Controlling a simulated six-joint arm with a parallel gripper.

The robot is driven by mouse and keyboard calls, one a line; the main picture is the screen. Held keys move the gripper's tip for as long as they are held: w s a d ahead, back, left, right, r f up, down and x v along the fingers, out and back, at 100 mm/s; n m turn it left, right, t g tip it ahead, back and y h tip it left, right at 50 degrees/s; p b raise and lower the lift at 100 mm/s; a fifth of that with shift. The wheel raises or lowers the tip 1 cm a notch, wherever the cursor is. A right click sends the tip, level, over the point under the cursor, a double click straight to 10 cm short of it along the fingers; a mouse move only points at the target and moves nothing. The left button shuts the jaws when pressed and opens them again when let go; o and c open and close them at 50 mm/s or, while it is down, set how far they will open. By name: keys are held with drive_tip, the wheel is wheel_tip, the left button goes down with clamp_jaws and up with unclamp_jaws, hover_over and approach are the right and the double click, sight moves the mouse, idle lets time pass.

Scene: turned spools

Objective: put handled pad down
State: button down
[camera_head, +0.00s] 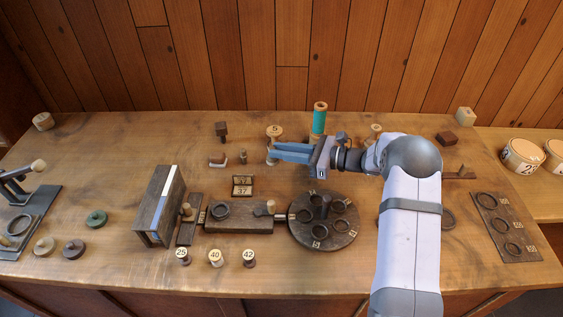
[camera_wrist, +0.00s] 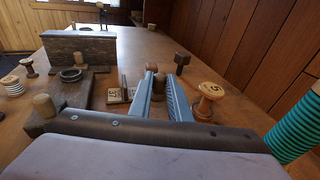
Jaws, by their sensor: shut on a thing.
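My gripper (camera_head: 270,152) reaches left over the middle of the table, its blue fingers closed on a small brown wooden piece, which I take to be the handled pad (camera_wrist: 159,83). In the wrist view the pad shows between the fingertips (camera_wrist: 160,88). The fingers hide much of it, and I cannot tell whether its underside touches the table. The spool marked 5 (camera_head: 275,132) stands just behind the fingertips, and right of the fingers in the wrist view (camera_wrist: 210,92).
A small peg (camera_head: 243,157) and a low block (camera_head: 217,161) stand left of the fingertips, with a dark block on a stem (camera_head: 221,129) behind. Number tiles (camera_head: 242,186) and a round ringed plate (camera_head: 323,238) lie in front. A teal spool (camera_head: 319,120) stands behind my arm.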

drive_tip(key=shift+f+p, duration=0.5)
drive_tip(key=shift+f, duration=2)
drive_tip(key=shift+f, duration=0.15)
drive_tip(key=c, duration=1.7)
unclamp_jaws()
drive_tip(key=shift+o, duration=0.2)
drive_tip(key=shift+r, duration=0.25)
drive_tip(key=shift+s+d+f, duration=0.1)
drive_tip(key=shift+d, duration=0.2)
drive_tip(key=b+v, duration=0.3)
drive_tip(key=v, duration=0.8)
drive_tip(key=shift+s+d, duration=0.1)
drive_tip(key=shift+d, duration=0.1)
